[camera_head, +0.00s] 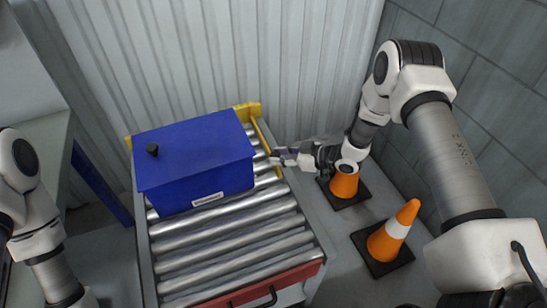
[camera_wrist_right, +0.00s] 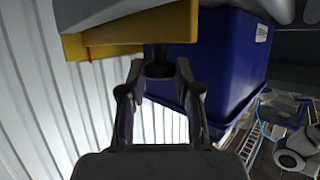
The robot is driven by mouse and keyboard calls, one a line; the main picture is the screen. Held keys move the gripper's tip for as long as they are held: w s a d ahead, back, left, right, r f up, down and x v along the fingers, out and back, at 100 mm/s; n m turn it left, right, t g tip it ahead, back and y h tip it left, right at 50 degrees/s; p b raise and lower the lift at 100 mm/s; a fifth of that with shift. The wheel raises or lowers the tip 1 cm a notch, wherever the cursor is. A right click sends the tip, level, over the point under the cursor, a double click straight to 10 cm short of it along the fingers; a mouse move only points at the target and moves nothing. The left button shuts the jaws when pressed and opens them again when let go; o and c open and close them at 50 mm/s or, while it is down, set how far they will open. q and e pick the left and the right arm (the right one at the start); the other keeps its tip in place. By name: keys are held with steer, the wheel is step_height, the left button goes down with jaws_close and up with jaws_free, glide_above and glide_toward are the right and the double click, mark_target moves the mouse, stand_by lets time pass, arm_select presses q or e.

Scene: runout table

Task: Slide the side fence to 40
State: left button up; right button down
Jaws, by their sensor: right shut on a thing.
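The side fence (camera_head: 264,143) is a yellow bar along the right side of the roller table (camera_head: 232,243), beside a blue box. In the right wrist view, yellow parts (camera_wrist_right: 140,28) fill the top, with a dark knob (camera_wrist_right: 158,66) below them. My right gripper (camera_head: 275,157) reaches in from the right at the fence's near part. It also shows in the wrist view (camera_wrist_right: 158,80), with its fingers on either side of the knob, shut on it. I cannot read any scale or the number 40. Only part of my left arm shows, at the left edge; its gripper is out of frame.
The lidded blue box (camera_head: 200,160) sits on the rollers, close to the fence. A yellow end stop (camera_head: 248,110) is behind it. A red bar with a black handle (camera_head: 268,287) crosses the front. Two orange cones (camera_head: 390,235) stand at right. The front rollers are clear.

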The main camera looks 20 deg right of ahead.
steer(key=shift+w+d+r, duration=0.1)
steer(key=shift+w+r, duration=0.05)
steer(key=c, duration=1.1)
jaws_free()
steer(key=shift+c, duration=0.2)
steer(key=shift+d, duration=0.2)
steer(key=v, duration=1.2)
